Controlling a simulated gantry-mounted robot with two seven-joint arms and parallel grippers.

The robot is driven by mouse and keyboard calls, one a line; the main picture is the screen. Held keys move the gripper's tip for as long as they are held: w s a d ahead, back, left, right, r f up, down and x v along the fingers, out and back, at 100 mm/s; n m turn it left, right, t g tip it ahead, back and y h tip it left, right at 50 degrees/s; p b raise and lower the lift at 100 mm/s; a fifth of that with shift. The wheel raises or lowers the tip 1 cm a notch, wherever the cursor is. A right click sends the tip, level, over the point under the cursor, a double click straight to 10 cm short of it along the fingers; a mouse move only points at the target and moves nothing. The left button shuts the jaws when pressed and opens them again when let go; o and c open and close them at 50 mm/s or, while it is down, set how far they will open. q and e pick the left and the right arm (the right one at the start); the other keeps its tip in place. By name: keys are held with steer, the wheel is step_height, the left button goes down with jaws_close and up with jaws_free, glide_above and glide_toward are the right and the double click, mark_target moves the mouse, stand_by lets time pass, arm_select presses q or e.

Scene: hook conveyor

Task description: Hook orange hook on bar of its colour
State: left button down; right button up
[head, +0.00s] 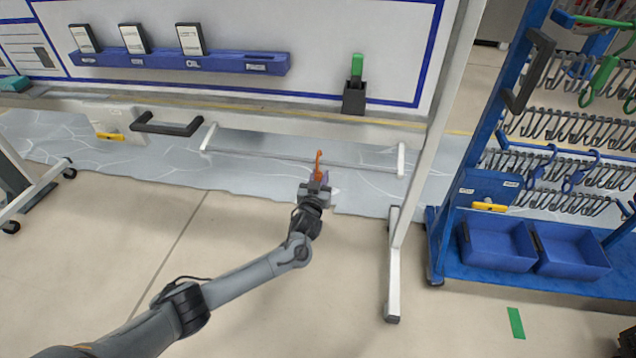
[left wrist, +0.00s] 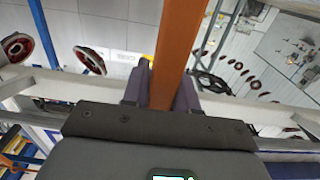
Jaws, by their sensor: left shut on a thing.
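The orange hook (head: 319,160) stands roughly upright in my left gripper (head: 318,179), its curved tip upward. In the left wrist view the orange shank (left wrist: 178,50) runs between the two purple fingers of my left gripper (left wrist: 160,92), which are shut on it. A thin pale bar (head: 270,155) on white end brackets hangs under the whiteboard. The hook's tip appears at or very near this bar in the head view; I cannot tell whether they touch. No orange colour shows on the bar. My right gripper is not in view.
A blue rack (head: 470,190) with rows of metal hooks, green and blue hangers and blue bins (head: 497,245) stands on the right. A white stand post (head: 425,150) is between it and the bar. A black handle (head: 167,127) is left of the bar. Floor in front is mostly clear.

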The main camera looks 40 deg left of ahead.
arm_select(q)
steer(key=shift+w+r, duration=0.1)
steer(key=shift+r, duration=0.4)
steer(key=shift+r+p, duration=0.25)
steer(key=shift+p, duration=0.2)
steer(key=shift+p+v, duration=0.95)
steer(key=shift+v, duration=0.5)
steer(key=p+v, duration=0.8)
steer(key=v, duration=0.3)
steer(key=shift+s+p, duration=0.35)
steer(key=shift+p, duration=0.05)
steer(key=shift+d, duration=0.15)
steer(key=shift+f, duration=0.15)
